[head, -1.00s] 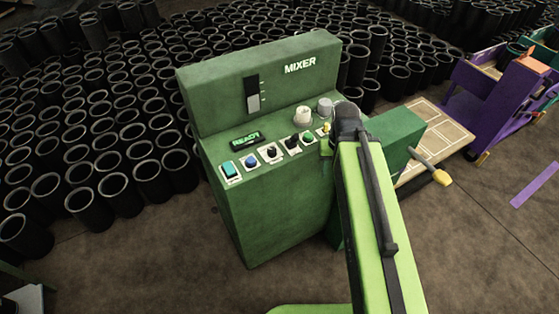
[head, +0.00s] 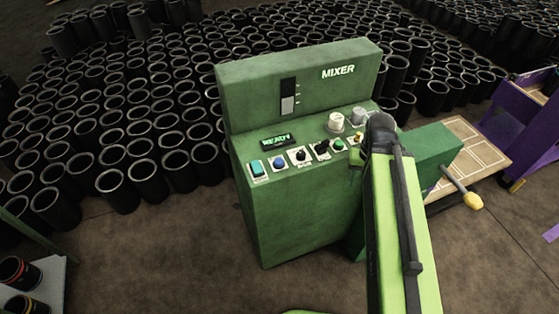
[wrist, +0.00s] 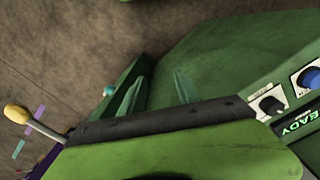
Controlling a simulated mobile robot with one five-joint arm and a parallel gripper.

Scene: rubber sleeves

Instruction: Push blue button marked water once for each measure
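The green mixer (head: 300,205) stands in the middle of the head view, with a row of controls on its sloped panel. A round blue button (head: 279,162) sits second from the left, beside a square teal button (head: 256,168). The small labels are unreadable, so I cannot confirm the word water. The lit display (head: 275,140) reads READY. In the wrist view the blue button (wrist: 309,78) is at the right edge, beside a black knob (wrist: 270,105). My gripper (wrist: 159,88) has its two green fingers apart, with nothing between them, left of these controls.
A yellow-ended lever (head: 472,200) sticks out at the mixer's right, near a wooden tray (head: 470,150). Purple equipment (head: 515,125) stands far right. Many black sleeves (head: 120,192) crowd the floor behind and left. A grey stand (head: 45,285) holds banded sleeves. Floor in front is clear.

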